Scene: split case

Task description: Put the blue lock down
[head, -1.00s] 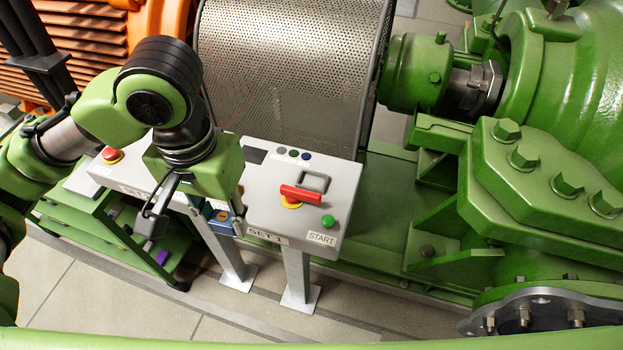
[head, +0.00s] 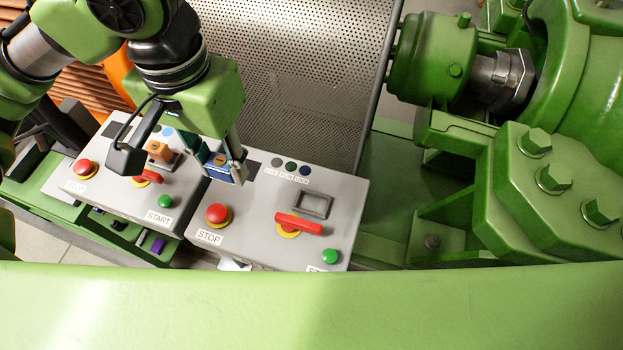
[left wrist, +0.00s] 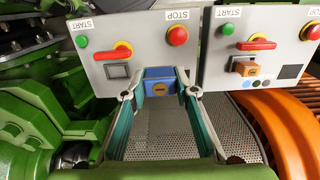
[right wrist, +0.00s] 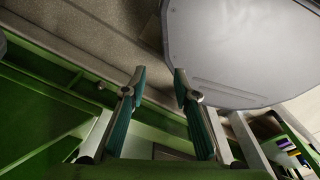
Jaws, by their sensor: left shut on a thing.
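The blue lock (head: 216,171) is held between the fingertips of my left gripper (head: 226,164). In the head view it is over the far left part of the right-hand control box (head: 258,206), near the gap between the two boxes. In the left wrist view the lock (left wrist: 160,82) sits between the two fingertips, its round brass-coloured face towards the camera. It appears just beyond the box's edge there, and I cannot tell whether it touches the box. My right gripper (right wrist: 159,74) shows only in the right wrist view, its fingers apart with nothing between them.
The right-hand box carries a red stop button (head: 217,214), a red switch handle (head: 299,224), an empty grey frame (head: 314,205) and a green button (head: 330,257). An orange lock (head: 160,151) is on the left-hand box (head: 124,182). A perforated guard (head: 300,80) stands behind.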

